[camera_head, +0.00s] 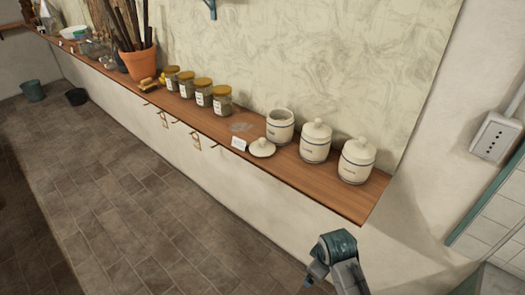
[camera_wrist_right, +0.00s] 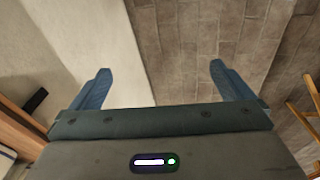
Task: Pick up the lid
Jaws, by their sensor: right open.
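The cream lid (camera_head: 262,148) with a round knob lies on the wooden shelf, near its front edge. It is just in front of an open cream jar (camera_head: 280,126), which has no lid on it. My right gripper (camera_wrist_right: 160,68) is open and empty in the right wrist view, with its two blue fingers spread wide above the floor. In the head view my right arm shows at the lower right, below and in front of the shelf and well apart from the lid. My left gripper is not in view.
Two lidded cream jars (camera_head: 315,142) (camera_head: 356,161) stand right of the open jar. A small white card (camera_head: 239,144) is left of the lid. Several spice jars (camera_head: 203,92) and a terracotta pot (camera_head: 138,62) stand further left. The floor (camera_head: 150,190) before the shelf is clear.

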